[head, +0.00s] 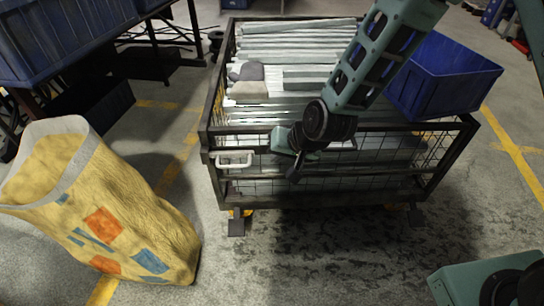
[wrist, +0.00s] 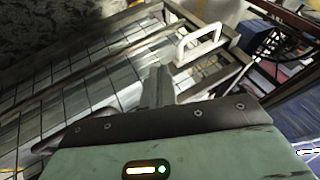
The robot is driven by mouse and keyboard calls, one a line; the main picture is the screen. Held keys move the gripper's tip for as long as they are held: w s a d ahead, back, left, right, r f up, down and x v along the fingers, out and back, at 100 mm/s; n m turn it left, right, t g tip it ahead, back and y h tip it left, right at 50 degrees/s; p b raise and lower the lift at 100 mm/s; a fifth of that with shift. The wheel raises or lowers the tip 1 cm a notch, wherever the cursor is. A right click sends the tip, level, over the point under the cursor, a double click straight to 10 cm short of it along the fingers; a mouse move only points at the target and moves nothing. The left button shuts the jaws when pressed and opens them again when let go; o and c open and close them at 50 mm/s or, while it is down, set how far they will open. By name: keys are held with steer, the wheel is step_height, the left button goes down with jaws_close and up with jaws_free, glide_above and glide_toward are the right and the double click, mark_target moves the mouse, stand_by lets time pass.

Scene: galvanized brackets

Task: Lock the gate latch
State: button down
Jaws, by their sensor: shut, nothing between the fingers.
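The gate latch shows as a white loop handle (head: 235,165) at the upper left corner of the wire cart's front gate. The same white handle (wrist: 187,58) stands near the top middle of the wrist view. My gripper (head: 295,174) is in front of the gate's top rail, to the right of the handle and apart from it. In the wrist view my gripper (wrist: 155,86) has its fingers together and empty, pointing toward the mesh gate (wrist: 90,72). Whether the latch is engaged cannot be told.
A yellow sack (head: 120,215) stands at the left, near blue crates (head: 50,40). The floor (head: 310,260) before the cart is clear.

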steer(key=p+v, duration=0.1)
steer(key=v, duration=0.3)
steer(key=shift+s+d+r, duration=0.1)
steer(key=shift+s+r, duration=0.05)
steer(key=shift+r, duration=0.05)
stand_by(0.3)
steer(key=s+d+r+n+g+h, duration=0.1)
steer(key=s+d+r+n+g, duration=0.15)
steer(key=s+r, duration=0.4)
steer(key=s+d+r+n+g+h+p, duration=0.1)
steer(key=s+d+r+n+h, duration=0.15)
steer(key=s, duration=0.65)
steer(key=s+d+r+n+g+h, duration=0.1)
steer(key=s+r+n+g, duration=0.1)
steer(key=s+r+n, duration=0.35)
step_height(320, 180, up, 28)
steer(key=s+m+p, duration=0.2)
steer(key=p, duration=2.6)
steer(key=shift+s, duration=0.2)
steer(key=shift+d+r+t+y, duration=0.1)
steer(key=shift+r+t+y, duration=0.05)
steer(key=shift+t+y, duration=0.1)
